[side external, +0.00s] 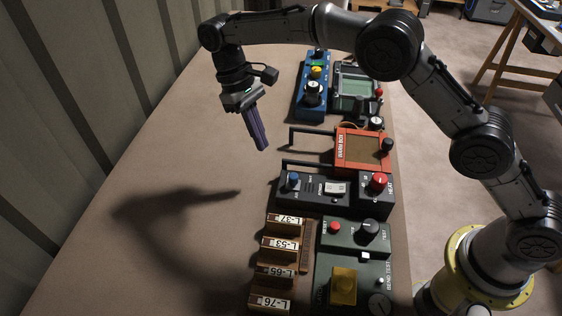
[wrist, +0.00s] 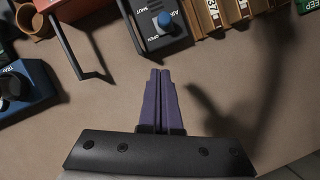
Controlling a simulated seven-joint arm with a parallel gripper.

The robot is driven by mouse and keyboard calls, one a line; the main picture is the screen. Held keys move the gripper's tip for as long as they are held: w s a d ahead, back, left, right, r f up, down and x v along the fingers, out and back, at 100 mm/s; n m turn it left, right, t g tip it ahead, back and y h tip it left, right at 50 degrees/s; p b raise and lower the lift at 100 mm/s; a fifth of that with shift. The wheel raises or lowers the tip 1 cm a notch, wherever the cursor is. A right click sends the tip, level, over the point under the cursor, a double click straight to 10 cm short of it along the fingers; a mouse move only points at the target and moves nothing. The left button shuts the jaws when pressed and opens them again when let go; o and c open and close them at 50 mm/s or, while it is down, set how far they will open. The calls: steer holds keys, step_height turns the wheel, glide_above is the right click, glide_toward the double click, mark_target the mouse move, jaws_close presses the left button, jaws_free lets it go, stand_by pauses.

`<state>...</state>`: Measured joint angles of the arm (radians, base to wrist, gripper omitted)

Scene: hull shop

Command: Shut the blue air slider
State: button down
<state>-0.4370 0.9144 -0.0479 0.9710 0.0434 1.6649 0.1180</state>
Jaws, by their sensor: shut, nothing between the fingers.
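The blue air slider (side external: 293,181) is a small blue knob at the left end of a black control box (side external: 315,190) in the side view. In the wrist view the blue knob (wrist: 165,21) stands near the top middle, with the words SHUT and OPEN on the box beside it. I cannot tell exactly where it sits along its travel. My gripper (side external: 263,149) is shut and empty, above the bare table to the upper left of the knob. Its purple fingers (wrist: 160,72) point toward the black box and are apart from it.
The black box also carries a white switch (side external: 335,188) and a red knob (side external: 379,181). Bar handles stand beside it and the orange box (side external: 362,149). Labelled wooden blocks (side external: 283,247) and a green panel (side external: 356,233) are in front. The table's left side is clear.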

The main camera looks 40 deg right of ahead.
mark_target(287, 180)
steer(key=x, duration=0.5)
steer(key=shift+s, duration=0.1)
steer(key=shift+s+d+r, duration=0.1)
steer(key=shift+s+d, duration=0.05)
steer(key=shift+s, duration=0.25)
steer(key=shift+s+d+r, duration=0.1)
steer(key=shift+s+d, duration=0.05)
steer(key=shift+s, duration=0.3)
steer(key=shift+s+d+f, duration=0.1)
steer(key=shift+s+d, duration=0.2)
steer(key=shift+s, duration=0.6)
steer(key=shift+s+d, duration=1.45)
